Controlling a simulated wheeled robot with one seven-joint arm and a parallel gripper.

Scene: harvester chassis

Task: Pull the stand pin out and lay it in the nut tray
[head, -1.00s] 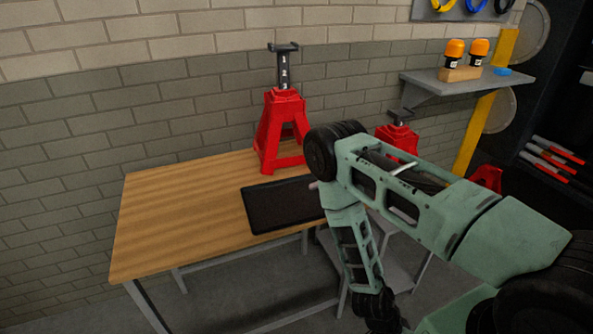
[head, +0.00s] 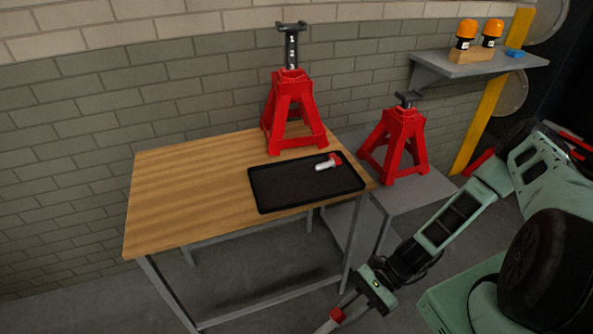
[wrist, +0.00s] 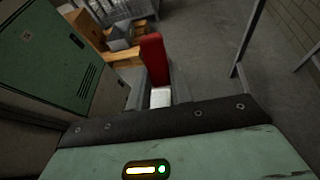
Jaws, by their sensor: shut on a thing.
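The black tray (head: 262,196) lies on the wooden table's front right. A small white piece with a red end (head: 328,162) lies in its back right part; I cannot tell if it is the stand pin. A tall red stand (head: 292,108) stands behind the tray, and a lower red stand (head: 396,146) is right of the table. No pin can be made out in either. My gripper (head: 341,308) is low in front of the table, shut on a red and pale thing (head: 337,314). In the wrist view the red piece (wrist: 153,58) shows above a white part (wrist: 160,97).
The wooden table (head: 180,195) is bare left of the tray. The lower stand rests on a grey surface (head: 425,193). A wall shelf (head: 480,66) at the upper right holds two orange-capped bottles. Table legs stand near my gripper.

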